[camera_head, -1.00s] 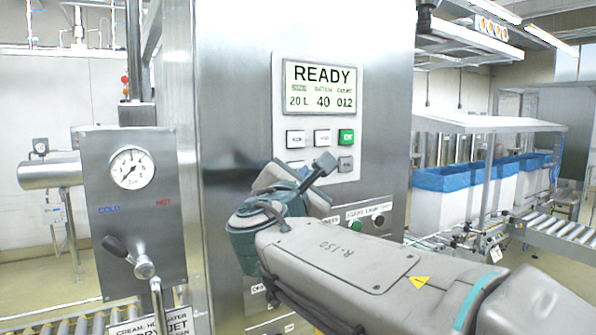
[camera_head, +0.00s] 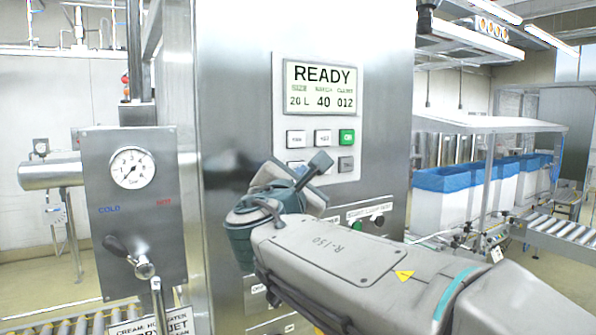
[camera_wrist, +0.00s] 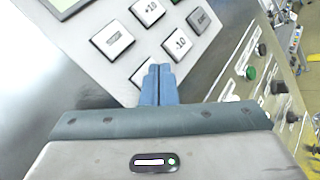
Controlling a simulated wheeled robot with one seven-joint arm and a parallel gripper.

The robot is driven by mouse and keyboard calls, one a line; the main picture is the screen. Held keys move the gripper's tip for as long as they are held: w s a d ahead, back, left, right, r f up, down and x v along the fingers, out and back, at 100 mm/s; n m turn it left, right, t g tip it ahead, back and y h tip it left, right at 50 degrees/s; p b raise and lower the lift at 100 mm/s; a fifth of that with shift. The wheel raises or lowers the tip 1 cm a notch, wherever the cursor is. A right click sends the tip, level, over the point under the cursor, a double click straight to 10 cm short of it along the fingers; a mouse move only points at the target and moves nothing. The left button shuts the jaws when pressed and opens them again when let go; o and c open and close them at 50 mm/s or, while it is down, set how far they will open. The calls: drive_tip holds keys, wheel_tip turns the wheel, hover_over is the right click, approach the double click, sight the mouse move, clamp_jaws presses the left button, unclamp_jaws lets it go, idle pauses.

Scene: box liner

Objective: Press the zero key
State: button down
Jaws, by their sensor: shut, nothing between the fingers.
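The keypad sits under the READY display on a steel cabinet. In the wrist view its keys include a +10 key (camera_wrist: 148,11), a -10 key (camera_wrist: 178,43), a key with an unclear label (camera_wrist: 112,40) and a dark grey key (camera_wrist: 200,20); the grey key also shows in the head view (camera_head: 346,164). Another key (camera_wrist: 138,77) is partly hidden by my fingers. I cannot read which key is zero. My gripper (camera_wrist: 160,70) is shut and empty, its fingertips over the keypad's lower edge, below the -10 key. In the head view my gripper (camera_head: 320,162) covers part of the lower key row. Contact cannot be told.
The display (camera_head: 320,88) is above the keys, with a green OK key (camera_head: 347,137) at the upper right. A lower panel has a green button (camera_wrist: 251,73) and dark knobs. A gauge box (camera_head: 132,205) with a lever stands left of the cabinet.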

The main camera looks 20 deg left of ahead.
drive_tip(key=shift+w+a, duration=0.2)
drive_tip(key=shift+a, duration=0.05)
drive_tip(key=shift+s+d, duration=0.1)
drive_tip(key=shift+d, duration=0.05)
idle(0.5)
drive_tip(key=shift+s+d+b, duration=0.4)
drive_tip(key=shift+d+b, duration=0.1)
drive_tip(key=shift+f, duration=0.1)
drive_tip(key=s+d+b, duration=0.2)
drive_tip(key=s+d, duration=0.1)
drive_tip(key=shift+s+d, duration=0.15)
drive_tip(key=shift+d, duration=0.25)
idle(0.6)
